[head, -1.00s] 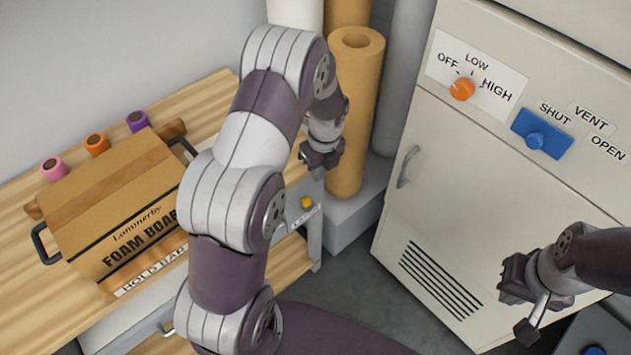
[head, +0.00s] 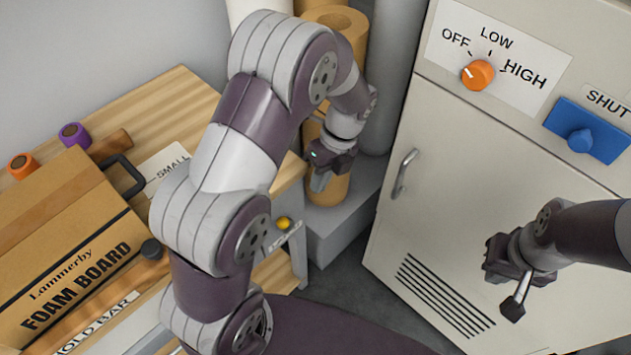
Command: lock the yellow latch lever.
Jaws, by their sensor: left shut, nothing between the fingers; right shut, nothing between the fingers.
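A small yellow knob-like part (head: 284,223) shows at the end of the wooden bench, above a small label that I cannot read. It may be the end of the yellow latch lever; the rest of it is not clear, and I cannot tell its position. My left gripper (head: 320,180) is shut and empty. In the picture it is above and to the right of the yellow part, apart from it, in front of a tan roll. My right gripper (head: 515,302) is shut and empty in front of the cabinet's lower door.
A foam board box (head: 70,250) lies on the bench (head: 175,100) at left. The pale cabinet (head: 480,170) carries an orange dial (head: 477,74), a blue slider (head: 585,135) and a door handle (head: 404,172). Tan rolls (head: 340,25) stand behind my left arm.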

